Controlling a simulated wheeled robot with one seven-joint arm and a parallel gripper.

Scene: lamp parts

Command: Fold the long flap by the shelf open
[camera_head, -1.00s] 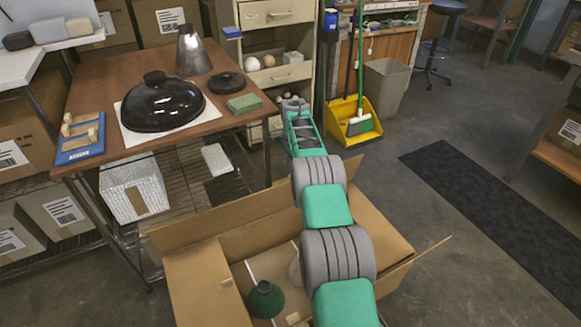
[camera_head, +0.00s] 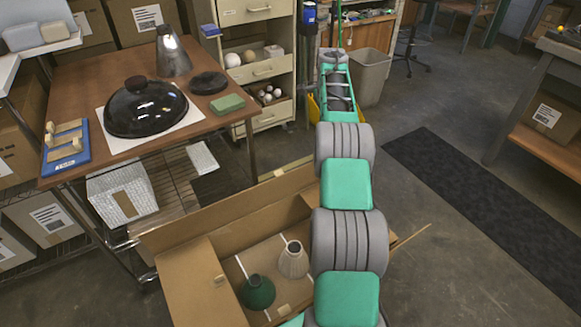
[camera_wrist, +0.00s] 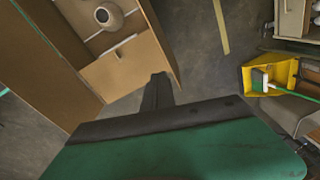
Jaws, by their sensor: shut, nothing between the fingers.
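The open cardboard box stands on the floor in the head view. Its long flap on the shelf side (camera_head: 225,223) stands up and leans over the box's left edge, next to the wire rack under the table. A near flap (camera_head: 200,285) lies to the left. In the box are a green lampshade (camera_head: 258,293) and a cream lampshade (camera_head: 293,260). My gripper (camera_wrist: 160,82) shows in the wrist view, shut and empty, beside cardboard panels of the box (camera_wrist: 122,68). Which panel is the long flap there is unclear. My arm hides the box's right part and the gripper in the head view.
The wooden table (camera_head: 85,85) with a black dome lamp (camera_head: 145,106) stands close to the box's left. Open floor with a dark mat (camera_head: 470,200) lies right.

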